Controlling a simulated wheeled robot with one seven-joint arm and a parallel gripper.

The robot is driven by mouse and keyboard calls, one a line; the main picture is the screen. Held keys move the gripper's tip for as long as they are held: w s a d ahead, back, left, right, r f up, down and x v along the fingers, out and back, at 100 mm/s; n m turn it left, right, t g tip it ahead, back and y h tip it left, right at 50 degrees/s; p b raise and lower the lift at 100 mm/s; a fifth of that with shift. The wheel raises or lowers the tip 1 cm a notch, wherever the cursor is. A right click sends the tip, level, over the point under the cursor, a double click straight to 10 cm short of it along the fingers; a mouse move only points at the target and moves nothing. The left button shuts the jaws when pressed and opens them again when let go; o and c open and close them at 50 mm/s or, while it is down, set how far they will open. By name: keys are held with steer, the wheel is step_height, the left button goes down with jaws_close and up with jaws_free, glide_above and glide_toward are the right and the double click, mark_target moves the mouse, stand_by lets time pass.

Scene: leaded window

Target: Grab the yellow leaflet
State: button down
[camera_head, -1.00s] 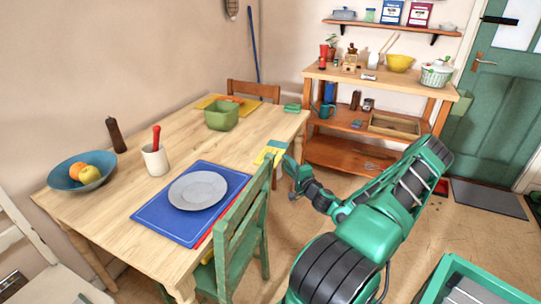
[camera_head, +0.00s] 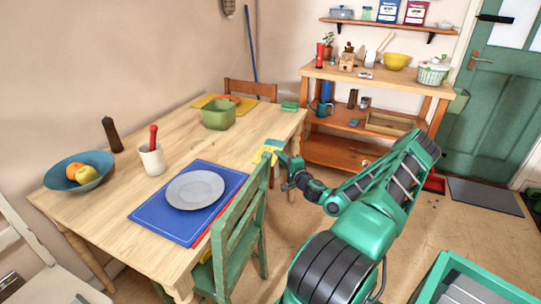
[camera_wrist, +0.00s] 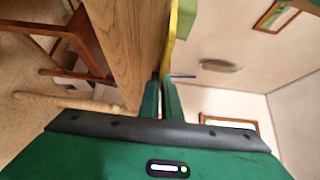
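The two fingers are close together with a narrow gap, so the gripper looks slightly open. Whether the fingertips touch the leaflet is hidden.
A green chair (camera_head: 235,235) stands close to my arm. The table bears a green bowl (camera_head: 218,115), a small green block (camera_head: 290,106), a blue mat (camera_head: 150,213) with a grey plate (camera_head: 195,190), and a utensil cup (camera_head: 152,160). A wooden shelf unit (camera_head: 335,150) stands behind.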

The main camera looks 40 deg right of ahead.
step_height(320, 180, up, 10)
stand_by(0.7)
